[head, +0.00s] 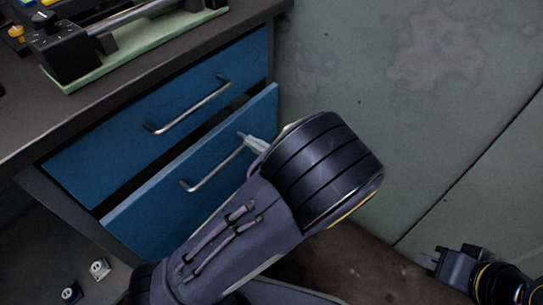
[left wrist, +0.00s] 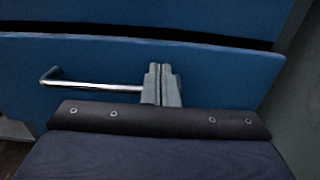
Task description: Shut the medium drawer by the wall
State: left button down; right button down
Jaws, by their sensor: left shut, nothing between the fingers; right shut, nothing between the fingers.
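The lower blue drawer (head: 165,215) stands partly pulled out, with a dark gap above its front. It carries a metal bar handle (head: 212,168). My left gripper (head: 248,142) is shut and empty at the right end of this handle, close against the drawer front; I cannot tell if it touches. In the left wrist view the shut fingers (left wrist: 163,72) stand before the blue front (left wrist: 220,72), just right of the handle (left wrist: 100,87). My left forearm hides the lower right of the drawer. My right gripper (head: 432,260) is shut and empty at the bottom right, away from the drawer.
The upper blue drawer (head: 140,135) looks shut, with its own bar handle (head: 190,105). The dark worktop (head: 40,115) above holds a green-based device (head: 125,50). The greenish wall (head: 330,70) is right of the drawers. Small items (head: 99,268) lie at lower left.

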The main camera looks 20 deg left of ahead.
aim_at(228, 127)
pick_arm(q)
jog(key=b+x, duration=0.1)
jog(key=x, duration=0.3)
jog(key=shift+w+a+f, duration=0.1)
jog(key=shift+a+f, duration=0.05)
jog(key=shift+a, duration=0.1)
jog(key=shift+w+a+b, duration=0.25)
jog(key=shift+a+b, duration=0.2)
jog(key=shift+a, duration=0.15)
jog(key=p+x, duration=0.1)
jog(key=x, duration=0.3)
jog(key=shift+w+a+r+p, duration=0.1)
jog(key=shift+a+r+p, duration=0.1)
jog(key=shift+p, duration=0.15)
jog(key=shift+w+a, duration=0.1)
jog(key=shift+a, duration=0.1)
jog(key=shift+r, duration=0.1)
